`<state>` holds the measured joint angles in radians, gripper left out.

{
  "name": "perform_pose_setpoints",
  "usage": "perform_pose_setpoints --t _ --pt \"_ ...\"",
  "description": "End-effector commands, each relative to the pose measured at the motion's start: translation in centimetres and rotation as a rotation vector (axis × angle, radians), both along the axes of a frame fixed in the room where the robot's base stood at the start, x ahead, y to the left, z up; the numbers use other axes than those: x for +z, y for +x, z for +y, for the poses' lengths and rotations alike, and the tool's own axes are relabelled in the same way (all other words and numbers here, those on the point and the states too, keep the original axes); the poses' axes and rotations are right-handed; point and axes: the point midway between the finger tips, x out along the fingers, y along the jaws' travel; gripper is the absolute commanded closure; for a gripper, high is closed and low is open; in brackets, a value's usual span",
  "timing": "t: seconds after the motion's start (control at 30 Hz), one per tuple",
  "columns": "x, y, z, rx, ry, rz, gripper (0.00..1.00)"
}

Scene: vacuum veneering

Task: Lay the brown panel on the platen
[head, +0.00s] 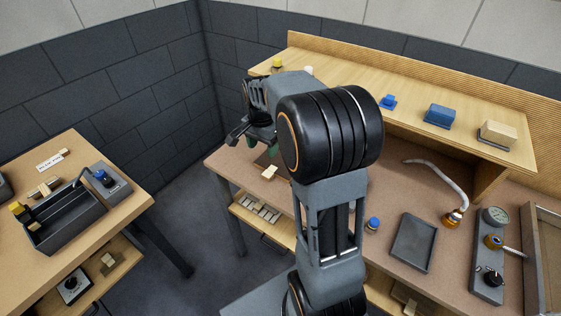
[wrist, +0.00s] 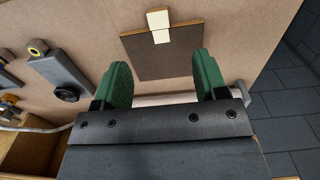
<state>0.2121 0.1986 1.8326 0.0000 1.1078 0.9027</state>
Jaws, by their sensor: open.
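The brown panel (wrist: 170,55) lies flat on the tan bench top in the wrist view, with a cream block (wrist: 159,27) on its upper edge. In the head view the panel (head: 264,159) is partly hidden by my arm, near the bench's left end, with the cream block (head: 269,172) beside my arm. My gripper (wrist: 160,60) has its green fingers apart with nothing between them, just short of the panel's near edge. In the head view my gripper (head: 260,143) is mostly hidden by my wrist. I cannot tell for sure which thing is the platen; a dark grey flat tray (head: 413,243) lies on the bench.
A grey control box (head: 490,255) with a gauge and knobs and a wooden frame (head: 538,262) stand at the right. A hose (head: 440,175) curves on the bench. A raised shelf (head: 465,118) bears blue and cream blocks. A left table (head: 110,160) holds a black toolbox (head: 68,225).

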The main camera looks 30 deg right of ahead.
Motion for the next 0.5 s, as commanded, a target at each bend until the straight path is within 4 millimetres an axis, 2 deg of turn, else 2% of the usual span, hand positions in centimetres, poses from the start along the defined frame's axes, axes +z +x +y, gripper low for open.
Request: perform_pose_setpoints --t 0.1,0.3,0.5 --pt "-2.3 0.0 -0.2 -0.015 0.001 0.008 0.34" --pt "-5.6 0.0 -0.3 -0.014 0.001 0.007 0.34" --pt "-7.3 0.0 -0.3 -0.013 0.001 0.004 0.34"
